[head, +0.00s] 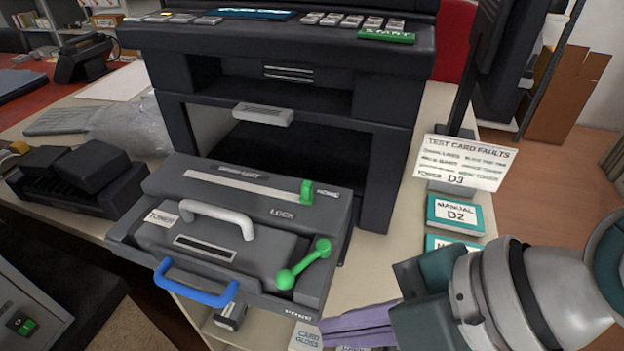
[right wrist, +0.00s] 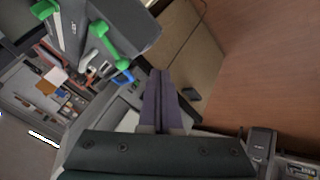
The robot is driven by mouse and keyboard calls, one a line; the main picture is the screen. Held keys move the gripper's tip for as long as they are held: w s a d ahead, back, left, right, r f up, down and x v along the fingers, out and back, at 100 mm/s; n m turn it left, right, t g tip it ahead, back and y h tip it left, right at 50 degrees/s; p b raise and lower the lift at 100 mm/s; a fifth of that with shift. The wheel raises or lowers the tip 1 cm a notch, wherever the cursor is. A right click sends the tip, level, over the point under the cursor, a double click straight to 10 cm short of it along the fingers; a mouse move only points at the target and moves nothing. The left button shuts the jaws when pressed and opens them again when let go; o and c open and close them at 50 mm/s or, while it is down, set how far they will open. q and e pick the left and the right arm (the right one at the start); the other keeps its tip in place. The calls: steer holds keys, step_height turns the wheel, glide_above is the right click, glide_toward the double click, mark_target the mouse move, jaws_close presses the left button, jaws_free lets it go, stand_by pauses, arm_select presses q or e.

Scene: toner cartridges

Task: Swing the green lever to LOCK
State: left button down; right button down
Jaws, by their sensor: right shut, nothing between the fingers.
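The green lever (head: 304,264) sits on the right side of the grey toner drawer unit (head: 255,262), slanting from a lower-left end to a raised upper-right knob. In the right wrist view the lever (right wrist: 108,44) is at the upper left. A "LOCK"-like label (head: 283,213) shows above it, and another blurred label (head: 298,314) shows below. My right gripper (head: 335,330) is shut and empty, with its purple fingers right of and below the lever, apart from it. The fingers (right wrist: 160,78) also show in the right wrist view. My left gripper is out of view.
A green slider (head: 306,191) stands on the rail behind the drawer unit. A white handle (head: 218,217) and a blue handle (head: 195,284) are left of the lever. The dark printer (head: 290,90) rises behind. Manuals (head: 456,214) and a fault card (head: 465,163) are at right.

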mark_target(279, 280)
steer(key=shift+w+a+f, duration=0.1)
steer(key=shift+w+a, duration=0.6)
steer(key=shift+w, duration=0.2)
steer(key=shift+w+a+f, duration=0.1)
steer(key=shift+w+a, duration=0.6)
steer(key=shift+w, duration=0.15)
steer(key=shift+w+a+r+p, duration=0.1)
steer(key=shift+a+p, duration=0.25)
steer(key=shift+p, duration=0.2)
steer(key=shift+a, duration=0.15)
steer(key=m+t+p, duration=0.1)
steer(key=a+m+t+h+p, duration=0.1)
steer(key=m, duration=0.1)
steer(key=shift+w+r+p, duration=0.15)
steer(key=shift+r+p, duration=0.05)
steer(key=shift+p, duration=0.1)
steer(key=shift+w+a+f+m+t, duration=0.1)
steer(key=shift+a+m+t, duration=0.1)
steer(key=shift+m, duration=0.15)
steer(key=shift+w+a+m+t, duration=0.1)
steer(key=shift+m+t, duration=0.1)
steer(key=shift+m, duration=0.15)
steer(key=shift+w+a+f+p, duration=0.1)
steer(key=shift+w+a+p, duration=0.05)
steer(key=shift+w+p, duration=0.15)
steer(key=shift+a, duration=0.1)
steer(key=shift+d, duration=0.2)
